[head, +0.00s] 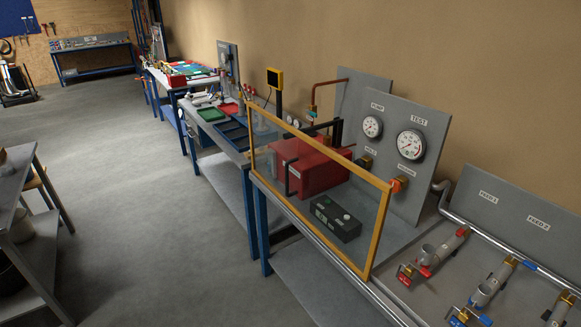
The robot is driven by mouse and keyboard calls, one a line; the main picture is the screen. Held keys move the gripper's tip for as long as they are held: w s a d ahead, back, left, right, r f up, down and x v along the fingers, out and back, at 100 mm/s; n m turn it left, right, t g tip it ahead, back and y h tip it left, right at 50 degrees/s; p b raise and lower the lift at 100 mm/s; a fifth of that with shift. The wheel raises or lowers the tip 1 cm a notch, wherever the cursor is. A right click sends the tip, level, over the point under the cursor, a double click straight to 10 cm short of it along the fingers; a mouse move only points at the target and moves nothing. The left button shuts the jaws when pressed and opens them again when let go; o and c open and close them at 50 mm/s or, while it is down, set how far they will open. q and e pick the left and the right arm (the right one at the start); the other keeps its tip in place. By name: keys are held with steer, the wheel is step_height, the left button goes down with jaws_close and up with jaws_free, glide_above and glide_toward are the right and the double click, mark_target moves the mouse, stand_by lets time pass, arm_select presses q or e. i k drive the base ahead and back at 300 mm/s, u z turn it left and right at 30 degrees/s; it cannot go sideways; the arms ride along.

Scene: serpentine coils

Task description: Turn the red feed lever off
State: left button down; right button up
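A brass and grey valve assembly with a red part (450,245) lies on the bench at the lower right. A red lever-like handle (407,276) sits at its near end, by the bench's front edge. Similar assemblies with blue parts (480,294) stand to its right, one with a blue handle (460,318) at the bottom edge. I cannot tell from this angle whether the red handle stands on or off. Neither of my grippers is in view.
A yellow-framed clear screen (319,207) stands along the bench front, left of the valves. Behind it are a red tank (318,168), a dark box (335,219) and a grey gauge panel (403,100). A labelled grey panel (510,200) backs the valves.

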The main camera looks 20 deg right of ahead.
mark_target(460, 231)
steer(key=z, duration=2)
